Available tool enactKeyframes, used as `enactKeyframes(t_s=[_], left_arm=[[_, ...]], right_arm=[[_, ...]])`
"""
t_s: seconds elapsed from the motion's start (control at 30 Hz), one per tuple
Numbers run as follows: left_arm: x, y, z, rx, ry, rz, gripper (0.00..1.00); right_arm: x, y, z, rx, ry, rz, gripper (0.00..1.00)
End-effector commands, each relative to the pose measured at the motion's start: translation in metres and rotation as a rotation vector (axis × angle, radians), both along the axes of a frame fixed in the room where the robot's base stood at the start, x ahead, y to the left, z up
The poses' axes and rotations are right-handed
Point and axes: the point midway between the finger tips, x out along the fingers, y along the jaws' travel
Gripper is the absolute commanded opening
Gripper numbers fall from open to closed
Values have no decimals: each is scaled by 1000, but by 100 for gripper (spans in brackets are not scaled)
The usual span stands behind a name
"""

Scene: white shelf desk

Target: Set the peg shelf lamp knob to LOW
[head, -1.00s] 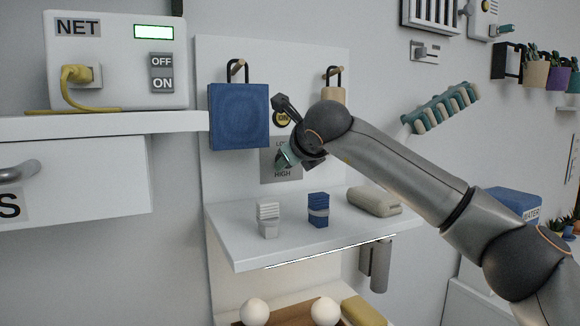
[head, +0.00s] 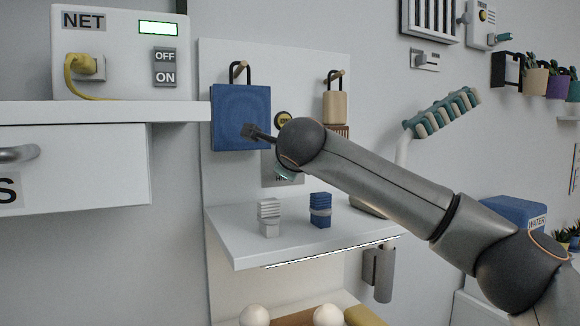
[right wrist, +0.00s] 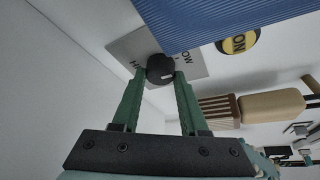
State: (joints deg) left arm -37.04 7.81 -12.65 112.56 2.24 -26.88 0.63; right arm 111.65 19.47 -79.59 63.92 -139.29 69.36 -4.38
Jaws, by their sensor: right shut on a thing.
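The lamp knob (right wrist: 160,68) is a dark round knob on a grey plate (right wrist: 122,46) marked LOW and HIGH, seen in the right wrist view. The right gripper (right wrist: 162,74) has its two green fingers on either side of the knob and is shut on it. A small light mark shows on the knob, but its exact setting is hard to tell. A lit strip (head: 330,252) runs along the shelf's front edge. The left gripper is not in view.
A blue hanging board (head: 240,112) is close beside my wrist. A round yellow ON button (right wrist: 238,42) and a hanging wooden brush (right wrist: 262,106) are near the plate. White and blue stacks (head: 269,217) (head: 320,210) stand on the shelf (head: 235,245) below.

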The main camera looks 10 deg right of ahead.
Motion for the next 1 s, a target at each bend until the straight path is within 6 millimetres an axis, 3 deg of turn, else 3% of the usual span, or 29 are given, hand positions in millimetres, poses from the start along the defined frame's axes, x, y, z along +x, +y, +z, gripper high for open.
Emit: enactKeyframes(t_s=[0.37, 0.4, 0.63, 1.0], left_arm=[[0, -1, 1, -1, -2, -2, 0], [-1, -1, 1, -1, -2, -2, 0], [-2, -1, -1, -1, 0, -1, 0], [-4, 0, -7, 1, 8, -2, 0]], right_arm=[[0, 0, -1, -7, 1, 1, 0], [0, 0, -1, -7, 1, 1, 47], [0, 0, 0, -5, 0, 1, 72], [-6, 1, 1, -4, -2, 2, 73]])
